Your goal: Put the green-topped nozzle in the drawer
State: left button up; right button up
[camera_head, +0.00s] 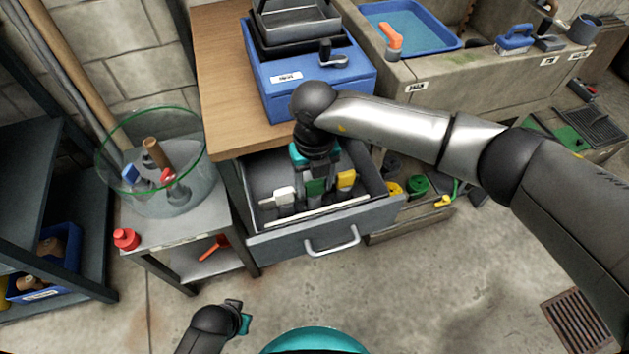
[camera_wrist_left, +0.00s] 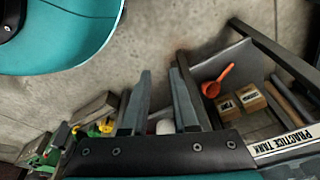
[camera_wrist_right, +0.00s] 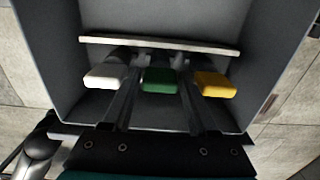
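The green-topped nozzle (camera_head: 315,187) is in the open grey drawer (camera_head: 292,246), between a white-topped nozzle (camera_head: 279,196) and a yellow-topped nozzle (camera_head: 346,179). My right gripper (camera_head: 316,180) reaches down into the drawer from above. In the right wrist view its fingers (camera_wrist_right: 160,88) stand apart, one on each side of the green top (camera_wrist_right: 160,80), with small gaps visible; the nozzle's lower part is mostly hidden. My left gripper (camera_head: 243,318) is low in front of the drawer; in the left wrist view its fingers (camera_wrist_left: 164,95) are apart and empty.
A wooden bench with a blue box (camera_head: 320,82) stands above the drawer. A glass bowl (camera_head: 165,175) and a red object (camera_head: 125,238) sit on a side table at left. A stone sink (camera_head: 440,78) is at the back right. Open floor lies in front.

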dwell(0.3)
pick_arm(q)
jog(key=s+a+f+p, duration=0.4)
jog(key=s+a, duration=0.1)
jog(key=s, duration=0.1)
jog(key=shift+s+f, duration=0.2)
jog(key=shift+f, duration=0.2)
pick_arm(e)
notch_tip(320, 180, up, 12)
jog(key=shift+r, duration=0.15)
